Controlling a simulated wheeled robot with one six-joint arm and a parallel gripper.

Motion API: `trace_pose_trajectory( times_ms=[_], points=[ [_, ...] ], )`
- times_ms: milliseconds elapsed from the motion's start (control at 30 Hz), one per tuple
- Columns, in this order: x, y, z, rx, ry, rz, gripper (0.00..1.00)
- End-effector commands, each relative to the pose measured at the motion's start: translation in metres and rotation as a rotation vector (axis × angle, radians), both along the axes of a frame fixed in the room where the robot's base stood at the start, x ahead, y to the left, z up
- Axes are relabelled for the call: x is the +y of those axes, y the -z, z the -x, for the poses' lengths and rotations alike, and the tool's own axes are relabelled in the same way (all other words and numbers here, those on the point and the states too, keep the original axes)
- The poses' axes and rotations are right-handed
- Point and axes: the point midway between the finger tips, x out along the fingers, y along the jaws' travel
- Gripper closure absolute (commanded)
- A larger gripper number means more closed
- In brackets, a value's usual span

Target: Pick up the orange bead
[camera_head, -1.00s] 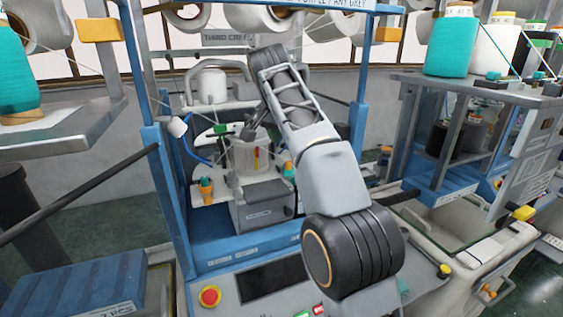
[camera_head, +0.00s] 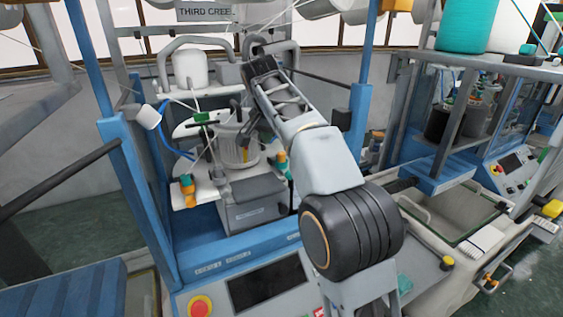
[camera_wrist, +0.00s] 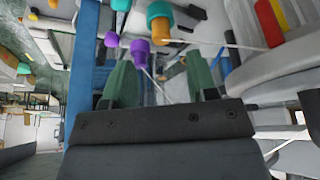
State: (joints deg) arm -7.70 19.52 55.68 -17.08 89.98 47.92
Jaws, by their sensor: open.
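In the wrist view, an orange piece (camera_wrist: 160,28) sits against a teal one (camera_wrist: 158,10), beyond my gripper's fingertips. I cannot tell surely that it is the orange bead. Purple pieces (camera_wrist: 140,50) lie nearer, just ahead of the gap between the fingers. My gripper (camera_wrist: 160,78) is open, with two green fingers apart and nothing clearly held. In the head view, my gripper (camera_head: 246,128) points down beside the clear ribbed cylinder (camera_head: 240,155). Orange-and-teal pieces (camera_head: 187,189) stand on the pale plate at left, and another (camera_head: 282,162) stands right of the cylinder.
Blue posts (camera_head: 115,170) frame the machine on both sides. A grey block (camera_head: 250,205) stands in front of the cylinder, and a white spool (camera_head: 189,68) behind it. Thin yarns cross the space. A red button (camera_head: 200,307) is on the front panel.

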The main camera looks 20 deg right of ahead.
Motion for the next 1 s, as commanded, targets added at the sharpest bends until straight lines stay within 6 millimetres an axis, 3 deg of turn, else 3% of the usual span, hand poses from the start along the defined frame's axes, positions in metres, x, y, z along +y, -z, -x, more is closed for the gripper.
trace_pose_trajectory(
  times_ms=[167, 500, 833, 1000],
  points=[
    [-0.003, 0.008, -0.003, 0.001, 0.004, 0.0, 0.47],
    [-0.013, 0.046, -0.016, 0.001, 0.006, 0.0, 0.47],
    [-0.014, 0.052, -0.018, -0.001, 0.005, -0.001, 0.47],
    [-0.014, 0.051, -0.018, -0.001, 0.005, 0.0, 0.61]
  ],
)
